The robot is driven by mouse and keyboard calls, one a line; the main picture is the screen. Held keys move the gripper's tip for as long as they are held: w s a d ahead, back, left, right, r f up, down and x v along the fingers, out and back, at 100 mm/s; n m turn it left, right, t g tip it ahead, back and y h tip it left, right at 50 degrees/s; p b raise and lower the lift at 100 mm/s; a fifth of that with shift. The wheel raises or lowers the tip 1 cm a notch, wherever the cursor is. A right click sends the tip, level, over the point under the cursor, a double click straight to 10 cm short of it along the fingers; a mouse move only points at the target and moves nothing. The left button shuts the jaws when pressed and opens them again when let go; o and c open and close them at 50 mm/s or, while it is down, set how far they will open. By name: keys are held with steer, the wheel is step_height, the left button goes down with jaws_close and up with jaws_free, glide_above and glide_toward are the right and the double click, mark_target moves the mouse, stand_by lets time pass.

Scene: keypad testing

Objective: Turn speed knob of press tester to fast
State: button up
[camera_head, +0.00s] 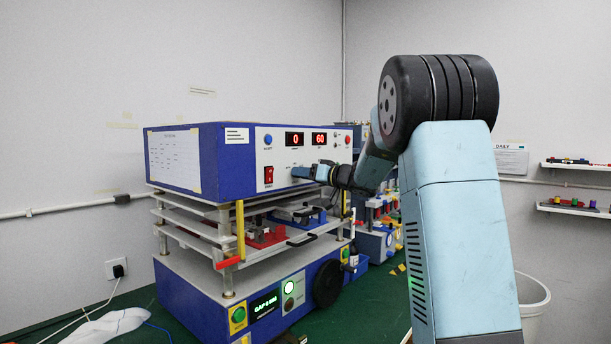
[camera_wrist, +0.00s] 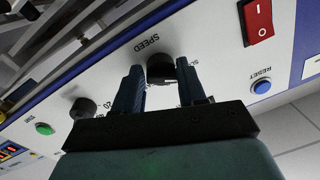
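The press tester (camera_head: 220,160) is a blue and white machine on a green bench, with a light front panel and red displays reading 0 and 60. Its black speed knob (camera_wrist: 161,67) is under the "SPEED" label in the wrist view, which appears upside down. My gripper (camera_wrist: 159,72) points at the panel with one finger on each side of this knob. A gap shows beside the knob, so the fingers look open around it; contact is not clear. In the head view my gripper (camera_head: 303,173) is at the panel and hides the knob. The scale marks are mostly covered.
A red rocker switch (camera_wrist: 257,20), a blue reset button (camera_wrist: 261,87), a second black knob (camera_wrist: 83,108) and a green button (camera_wrist: 44,128) lie near the fingers. Below the panel are metal plates and a black handwheel (camera_head: 328,283). More equipment stands behind.

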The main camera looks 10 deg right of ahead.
steer(key=c, duration=0.5)
steer(key=shift+d, duration=0.25)
steer(key=shift+a, duration=0.1)
steer(key=shift+c, duration=0.2)
